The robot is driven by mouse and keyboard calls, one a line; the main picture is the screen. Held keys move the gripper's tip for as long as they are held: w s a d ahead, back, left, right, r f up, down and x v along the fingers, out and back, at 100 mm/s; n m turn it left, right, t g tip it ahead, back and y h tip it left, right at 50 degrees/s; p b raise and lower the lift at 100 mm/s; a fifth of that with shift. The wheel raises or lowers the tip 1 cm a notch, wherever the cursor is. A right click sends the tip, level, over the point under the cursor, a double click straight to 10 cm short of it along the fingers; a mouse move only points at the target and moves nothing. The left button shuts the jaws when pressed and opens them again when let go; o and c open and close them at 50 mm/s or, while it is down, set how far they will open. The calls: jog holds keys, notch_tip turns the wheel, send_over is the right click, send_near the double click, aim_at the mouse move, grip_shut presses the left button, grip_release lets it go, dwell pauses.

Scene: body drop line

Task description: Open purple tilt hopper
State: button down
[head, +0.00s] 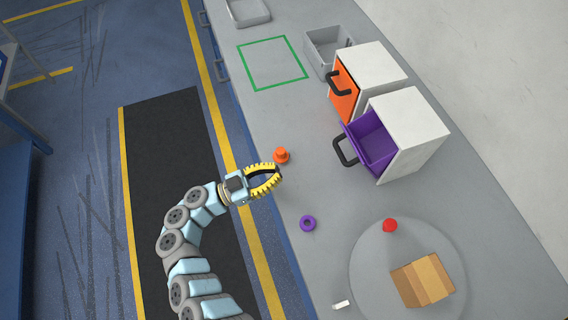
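The purple tilt hopper (376,146) is tilted out of its white housing (422,138), and its inside shows from above. Its dark handle (345,151) is on the left-facing front. My gripper (281,176), with yellow toothed fingers, is over the counter to the left of the handle and clear of it. No object shows between its fingers.
An orange hopper (344,94) in a white housing stands just behind. An orange piece (281,155) stands close to my gripper. A purple ring (308,223) lies in front. A round grey plate (371,282) bears a red piece (390,225) and a cardboard-coloured box (422,281). A grey bin (322,46) is farther back.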

jog(key=x, duration=1.8)
jog(key=shift+r, duration=0.1)
jog(key=shift+s+a+f+p, duration=0.15)
jog(key=shift+a+f+p, duration=0.4)
jog(key=shift+a+f, duration=0.1)
send_near(338, 149)
jog(key=s+a+r, duration=0.1)
jog(key=a+r, duration=0.1)
jog(key=a, duration=0.4)
jog(key=shift+s+a, duration=0.15)
jog(key=shift+s, duration=0.2)
